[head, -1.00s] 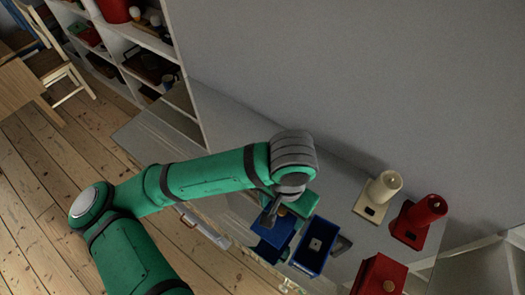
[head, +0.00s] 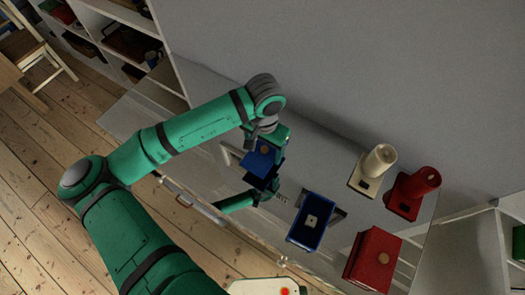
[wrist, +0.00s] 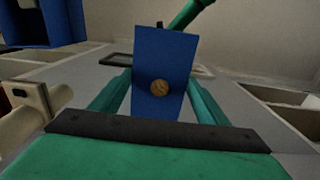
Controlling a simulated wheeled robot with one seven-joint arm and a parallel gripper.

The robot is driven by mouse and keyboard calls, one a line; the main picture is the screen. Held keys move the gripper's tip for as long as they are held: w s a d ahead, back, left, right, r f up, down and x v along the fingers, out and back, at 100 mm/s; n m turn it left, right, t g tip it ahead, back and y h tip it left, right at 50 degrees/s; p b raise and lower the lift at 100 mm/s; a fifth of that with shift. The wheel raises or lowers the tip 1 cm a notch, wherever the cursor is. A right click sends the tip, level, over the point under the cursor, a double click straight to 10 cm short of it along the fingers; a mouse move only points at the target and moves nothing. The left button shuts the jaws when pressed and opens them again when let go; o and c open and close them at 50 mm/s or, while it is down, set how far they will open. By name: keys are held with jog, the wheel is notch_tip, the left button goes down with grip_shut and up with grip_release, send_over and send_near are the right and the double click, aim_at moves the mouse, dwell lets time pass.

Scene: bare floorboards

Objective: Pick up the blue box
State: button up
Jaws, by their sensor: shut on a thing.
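The blue box (head: 259,161), with a round brown knob on one face, is between the fingers of my gripper (head: 268,150) in the head view. My gripper is shut on it and holds it up, apart from the other objects. In the wrist view, the box (wrist: 162,60) stands between the two green fingers (wrist: 160,100), its brown knob facing the camera. The lower part of the box is hidden behind the gripper's dark front edge.
Another blue item (head: 308,237) with a pale square stands on the grey surface to the right. Shelves (head: 130,20) stand at the upper left; a grey wall rises behind.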

aim_at(263, 152)
jog(key=shift+w+a+f, duration=0.15)
jog(key=shift+w+f, duration=0.5)
jog(key=shift+f, duration=0.05)
jog(key=shift+w+f, duration=0.15)
jog(key=shift+f, duration=0.75)
jog(key=shift+w+f, duration=0.15)
jog(key=shift+f, duration=0.75)
jog(key=shift+f, duration=0.15)
jog(key=o, duration=1)
